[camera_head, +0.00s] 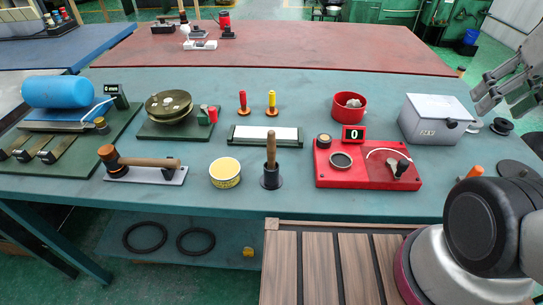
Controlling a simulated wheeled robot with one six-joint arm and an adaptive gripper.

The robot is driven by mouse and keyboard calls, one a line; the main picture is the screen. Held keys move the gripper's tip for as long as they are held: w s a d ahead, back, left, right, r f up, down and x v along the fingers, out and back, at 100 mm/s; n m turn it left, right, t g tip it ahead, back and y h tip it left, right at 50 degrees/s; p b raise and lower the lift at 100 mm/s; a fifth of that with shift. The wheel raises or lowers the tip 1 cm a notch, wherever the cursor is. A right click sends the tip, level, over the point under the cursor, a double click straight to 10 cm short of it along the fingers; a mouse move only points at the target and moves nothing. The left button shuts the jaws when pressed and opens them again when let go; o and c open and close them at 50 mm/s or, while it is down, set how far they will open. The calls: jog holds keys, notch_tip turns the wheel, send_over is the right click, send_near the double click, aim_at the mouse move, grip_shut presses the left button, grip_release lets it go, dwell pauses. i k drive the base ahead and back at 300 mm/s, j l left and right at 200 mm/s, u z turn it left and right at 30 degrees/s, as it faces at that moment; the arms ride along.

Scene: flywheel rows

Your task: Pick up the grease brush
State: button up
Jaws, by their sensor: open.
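The grease brush (271,149) appears to be the wooden-handled tool standing upright in a small black holder (271,179) near the front edge of the green table. Its lower end is hidden inside the holder. A yellow-topped tin (224,174) stands just left of it. My gripper (484,94) is at the upper right edge of the view, over the right end of the table. It is open and empty, well to the right of the brush and apart from it.
Behind the brush lies a white-topped green tray (265,136). A mallet on a grey plate (147,173) is at left. A red panel (367,172) is at right, with a red bowl (349,107) and a grey box (434,120) beyond. Free tabletop surrounds the holder.

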aim_at(270, 150)
jog(key=k+j, duration=1.2)
jog(key=k, duration=0.2)
